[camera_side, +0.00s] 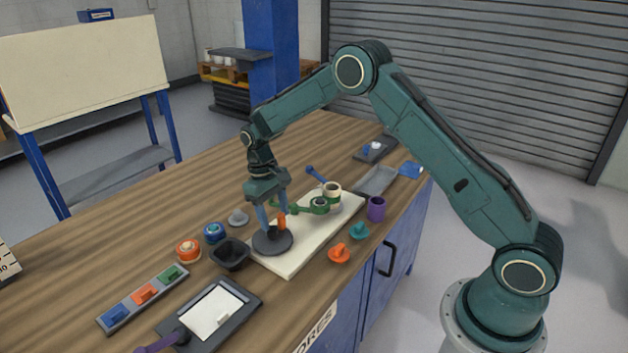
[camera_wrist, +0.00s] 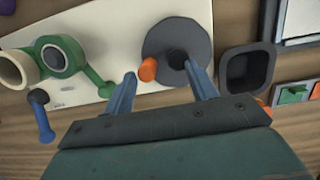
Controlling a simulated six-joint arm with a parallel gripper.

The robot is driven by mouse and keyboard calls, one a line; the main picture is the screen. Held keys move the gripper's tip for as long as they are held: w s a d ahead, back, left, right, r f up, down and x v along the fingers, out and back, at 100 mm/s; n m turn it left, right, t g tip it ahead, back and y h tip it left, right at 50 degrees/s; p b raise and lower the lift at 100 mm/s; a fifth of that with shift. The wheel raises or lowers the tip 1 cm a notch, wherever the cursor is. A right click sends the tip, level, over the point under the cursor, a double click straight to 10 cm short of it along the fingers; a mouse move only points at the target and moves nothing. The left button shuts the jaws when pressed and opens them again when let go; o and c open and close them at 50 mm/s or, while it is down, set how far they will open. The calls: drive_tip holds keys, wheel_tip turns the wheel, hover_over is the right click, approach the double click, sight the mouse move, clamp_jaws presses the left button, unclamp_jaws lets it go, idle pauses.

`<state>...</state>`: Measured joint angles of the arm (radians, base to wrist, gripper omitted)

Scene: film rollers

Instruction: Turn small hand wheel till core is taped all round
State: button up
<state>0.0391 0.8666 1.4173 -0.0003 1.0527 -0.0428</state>
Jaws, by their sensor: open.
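A dark grey disc (camera_side: 265,246) with an upright orange knob (camera_side: 282,221) lies at the near end of a cream board; I take it for the hand wheel. In the wrist view the disc (camera_wrist: 165,35) shows the orange knob (camera_wrist: 147,69) off-centre and a dark hub (camera_wrist: 177,58). My gripper (camera_side: 272,222) is open and low over the disc; in the wrist view the fingertips (camera_wrist: 160,72) lie either side of knob and hub. Contact cannot be told. A green holder (camera_wrist: 57,50) has a dark round core and stands beside a cream tape roll (camera_wrist: 12,68).
A black square cup (camera_side: 230,254) stands close beside the disc. A blue-handled piece (camera_side: 315,174) lies behind the board (camera_side: 290,262). Orange (camera_side: 339,253) and teal (camera_side: 359,231) knobs and a purple cup (camera_side: 376,209) stand towards the table's front edge.

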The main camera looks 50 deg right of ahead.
drive_tip(key=shift+w+f+t, duration=1.1)
drive_tip(key=shift+w+f, duration=0.6)
drive_tip(key=shift+f, duration=0.15)
drive_tip(key=shift+o, duration=0.3)
drive_tip(key=shift+r, duration=0.15)
drive_tip(key=shift+o, duration=1.4)
drive_tip(key=shift+w+a, duration=0.1)
drive_tip(key=shift+w, duration=0.05)
drive_tip(key=shift+r, duration=0.1)
